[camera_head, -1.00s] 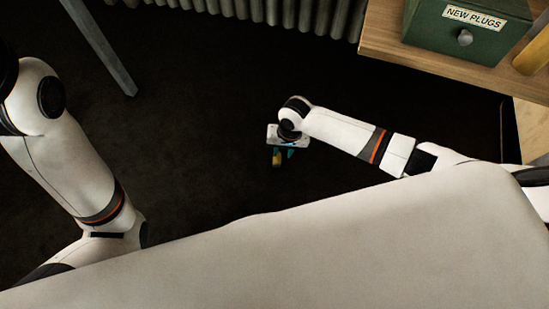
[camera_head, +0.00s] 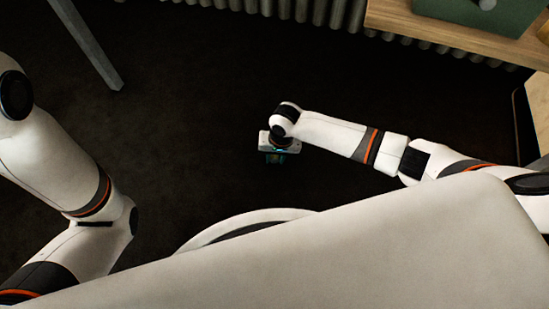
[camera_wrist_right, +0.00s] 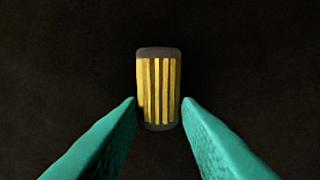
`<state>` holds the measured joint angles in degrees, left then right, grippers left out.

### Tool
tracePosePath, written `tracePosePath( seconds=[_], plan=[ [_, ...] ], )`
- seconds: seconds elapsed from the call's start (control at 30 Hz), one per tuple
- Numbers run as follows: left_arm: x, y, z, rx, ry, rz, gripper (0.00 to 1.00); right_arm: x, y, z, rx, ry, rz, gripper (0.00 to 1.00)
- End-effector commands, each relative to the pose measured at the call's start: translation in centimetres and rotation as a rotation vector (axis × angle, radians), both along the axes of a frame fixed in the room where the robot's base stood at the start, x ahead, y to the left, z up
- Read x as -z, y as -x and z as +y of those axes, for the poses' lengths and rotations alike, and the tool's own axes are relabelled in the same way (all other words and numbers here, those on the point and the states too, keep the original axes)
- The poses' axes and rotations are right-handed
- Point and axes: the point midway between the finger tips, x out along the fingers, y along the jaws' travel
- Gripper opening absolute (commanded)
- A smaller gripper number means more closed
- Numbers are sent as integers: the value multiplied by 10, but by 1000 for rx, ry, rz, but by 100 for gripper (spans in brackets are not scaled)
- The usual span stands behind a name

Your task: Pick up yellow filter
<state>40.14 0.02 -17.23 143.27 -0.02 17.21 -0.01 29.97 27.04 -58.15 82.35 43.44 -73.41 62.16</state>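The yellow filter (camera_wrist_right: 159,88) is a short cylinder with yellow pleats and dark end caps. In the right wrist view it stands out against the dark floor, centred between the two teal fingers of my right gripper (camera_wrist_right: 159,103). The fingers are apart, one on each side of its lower part, with dark gaps showing. In the head view my right gripper (camera_head: 275,158) points down over the floor, and the filter is hidden beneath it. My left arm is at the left edge of the head view, but its gripper is out of view.
A wooden bench (camera_head: 440,30) with a green box (camera_head: 485,12) stands at the upper right. A corrugated wall (camera_head: 300,10) runs along the top. A grey leg (camera_head: 90,45) stands at the upper left. The dark floor (camera_head: 190,100) between is clear.

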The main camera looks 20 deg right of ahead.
Motion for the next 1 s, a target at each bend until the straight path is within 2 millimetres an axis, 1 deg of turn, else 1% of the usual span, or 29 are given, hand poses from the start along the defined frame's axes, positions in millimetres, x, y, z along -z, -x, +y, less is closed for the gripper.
tracePosePath(
  seconds=[0.2,0.27,0.3,0.4,0.6,0.73,0.87,1.0],
  plan=[
    [0,0,0,0,0,0,53,-1,0,0,0,-1,-1,31],
    [0,0,0,0,0,0,53,-1,0,0,0,-1,0,21],
    [0,0,0,0,0,0,53,-1,0,0,0,-1,0,14],
    [0,0,0,0,0,0,53,-1,0,0,0,-1,0,0],
    [-1,0,0,0,0,1,53,-1,0,0,0,-1,0,0],
    [-6,0,0,0,0,1,53,-7,0,0,0,-1,0,0],
    [-20,0,0,0,0,1,53,-22,0,0,0,-1,0,0],
    [-42,0,0,0,0,1,53,-46,0,1,0,-1,0,0]
  ],
)
